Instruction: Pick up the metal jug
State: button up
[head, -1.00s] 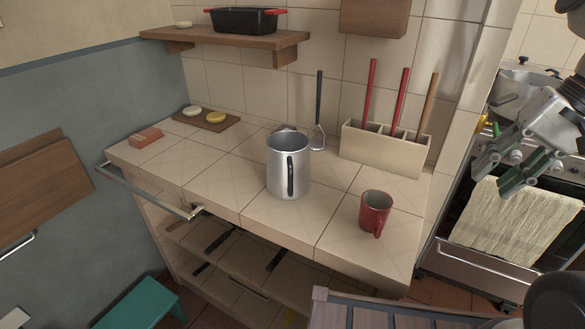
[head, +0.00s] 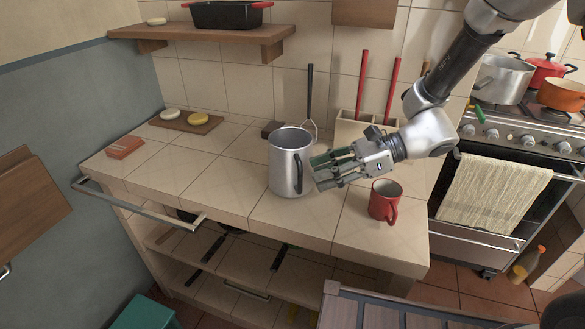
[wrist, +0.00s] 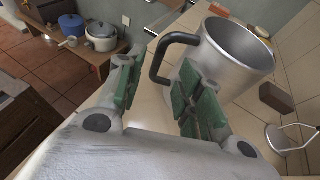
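The metal jug (head: 284,166) stands upright on the tiled counter (head: 223,188), with its dark handle (head: 299,172) facing my gripper. My gripper (head: 316,172) is open and empty, just right of the jug. Its green-padded fingers point left at the handle side. In the wrist view the jug (wrist: 238,62) is at the upper right. Its dark handle (wrist: 157,60) shows between and just beyond the spread fingertips (wrist: 158,76). I see no clear contact with the handle.
A red mug (head: 381,204) stands on the counter just below my forearm and gripper. A utensil holder (head: 350,130) is behind, partly hidden by my arm. The counter left of the jug is mostly clear.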

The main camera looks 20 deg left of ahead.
aim_at(293, 167)
jog(key=x, duration=0.5)
jog(key=shift+s+d+f, duration=0.1)
jog(key=shift+d+f, duration=0.1)
jog(key=shift+f, duration=0.05)
grip_shut()
